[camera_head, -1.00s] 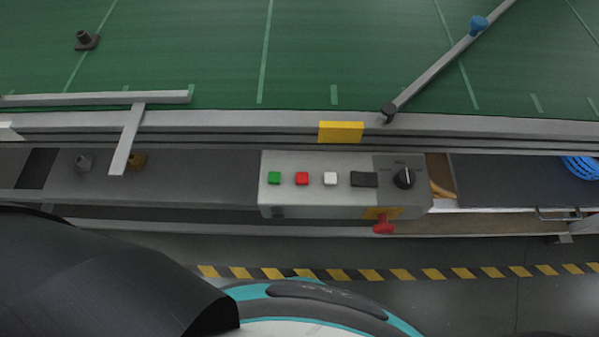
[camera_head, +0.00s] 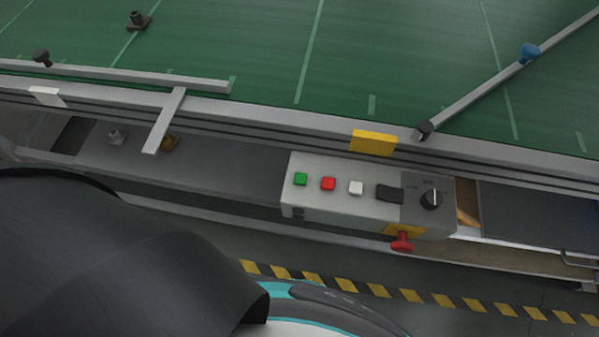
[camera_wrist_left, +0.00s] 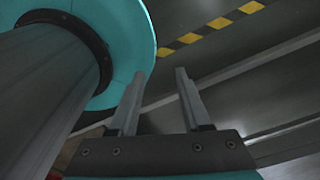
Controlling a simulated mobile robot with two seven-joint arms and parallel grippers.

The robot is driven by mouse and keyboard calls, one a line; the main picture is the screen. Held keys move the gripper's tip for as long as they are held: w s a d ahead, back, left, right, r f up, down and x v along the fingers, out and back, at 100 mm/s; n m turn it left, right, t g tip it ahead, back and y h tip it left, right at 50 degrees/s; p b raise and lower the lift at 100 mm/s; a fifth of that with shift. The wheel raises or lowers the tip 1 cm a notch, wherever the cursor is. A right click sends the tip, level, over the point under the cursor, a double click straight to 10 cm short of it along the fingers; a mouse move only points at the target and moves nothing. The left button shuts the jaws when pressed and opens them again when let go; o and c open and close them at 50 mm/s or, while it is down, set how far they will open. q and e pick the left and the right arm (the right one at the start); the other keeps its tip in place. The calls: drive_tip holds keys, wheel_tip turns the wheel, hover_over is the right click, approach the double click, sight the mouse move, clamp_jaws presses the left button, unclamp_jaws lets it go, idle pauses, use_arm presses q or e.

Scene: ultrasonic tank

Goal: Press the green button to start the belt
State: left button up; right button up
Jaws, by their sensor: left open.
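The green button is not in the wrist view. My right gripper is in neither view.
Beside the green button are a red button (camera_head: 328,184), a white button (camera_head: 356,188), a black switch (camera_head: 390,194) and a rotary knob (camera_head: 431,199). A red handle (camera_head: 401,241) sticks out below the box. A metal guide arm (camera_head: 164,121) juts forward to the left.

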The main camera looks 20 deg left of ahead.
use_arm(q)
clamp_jaws()
idle(1.4)
